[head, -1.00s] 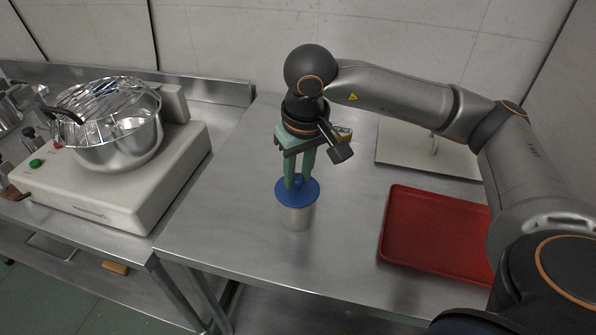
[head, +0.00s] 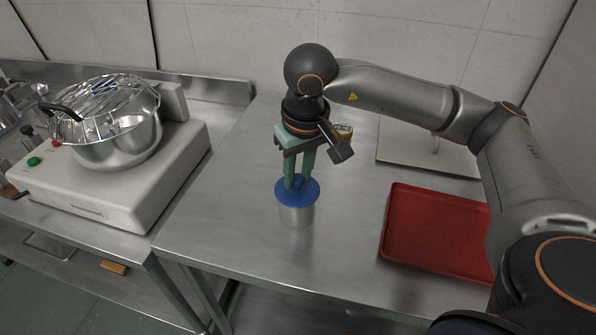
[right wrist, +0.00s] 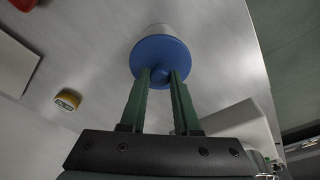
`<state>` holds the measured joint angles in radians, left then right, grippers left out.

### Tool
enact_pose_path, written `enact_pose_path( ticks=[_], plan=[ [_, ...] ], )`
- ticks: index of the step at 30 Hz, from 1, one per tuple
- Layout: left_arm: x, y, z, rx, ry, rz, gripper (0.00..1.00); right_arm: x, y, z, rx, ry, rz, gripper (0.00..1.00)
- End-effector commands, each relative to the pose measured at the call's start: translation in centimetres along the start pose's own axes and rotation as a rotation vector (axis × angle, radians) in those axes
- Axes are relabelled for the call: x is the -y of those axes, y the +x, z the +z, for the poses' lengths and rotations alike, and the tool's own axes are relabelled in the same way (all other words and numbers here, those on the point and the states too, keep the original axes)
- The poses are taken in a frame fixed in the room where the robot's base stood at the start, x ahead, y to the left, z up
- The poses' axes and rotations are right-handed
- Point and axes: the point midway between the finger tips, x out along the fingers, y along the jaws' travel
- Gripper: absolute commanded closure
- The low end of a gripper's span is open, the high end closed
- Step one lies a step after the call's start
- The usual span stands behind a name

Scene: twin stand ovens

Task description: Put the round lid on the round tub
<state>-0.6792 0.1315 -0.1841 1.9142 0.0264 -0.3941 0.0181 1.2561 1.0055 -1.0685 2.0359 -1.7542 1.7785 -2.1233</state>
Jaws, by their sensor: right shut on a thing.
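The round lid (head: 297,193) is a flat blue disc with a small knob. My right gripper (head: 297,184) points straight down and is shut on the lid's knob. The round tub (head: 297,216) is a silvery cylinder standing upright on the steel table, directly under the lid. The lid covers the tub's mouth from above, and I cannot tell whether it rests on the rim. In the right wrist view the lid (right wrist: 160,58) lies at the fingertips (right wrist: 160,74), with part of the pale tub (right wrist: 159,29) showing beyond it. My left gripper is not in view.
A red tray (head: 436,235) lies to the right on the table. A pale flat board (head: 425,152) lies behind it. A small yellow object (head: 344,130) sits behind my gripper. A scale with a steel bowl (head: 118,145) stands at the left. Table left of the tub is clear.

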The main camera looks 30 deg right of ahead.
Motion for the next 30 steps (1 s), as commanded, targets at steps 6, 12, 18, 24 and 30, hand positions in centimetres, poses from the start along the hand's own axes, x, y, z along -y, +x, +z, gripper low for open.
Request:
enact_pose_path(
  ticks=[6,12,18,24,30],
  plan=[
    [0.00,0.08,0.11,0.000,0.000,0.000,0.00,0.01,0.08,0.01,0.000,0.000,0.000,1.00],
    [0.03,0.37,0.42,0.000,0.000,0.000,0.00,0.01,0.29,0.04,0.000,0.000,0.000,1.00],
    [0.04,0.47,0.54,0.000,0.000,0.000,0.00,0.00,0.31,0.04,0.000,0.000,0.000,1.00],
    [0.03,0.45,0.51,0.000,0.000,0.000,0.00,0.00,0.27,0.04,0.000,0.000,0.000,1.00],
    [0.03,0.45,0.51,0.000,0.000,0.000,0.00,-0.01,0.28,0.04,0.000,0.000,0.000,0.55]
  ],
)
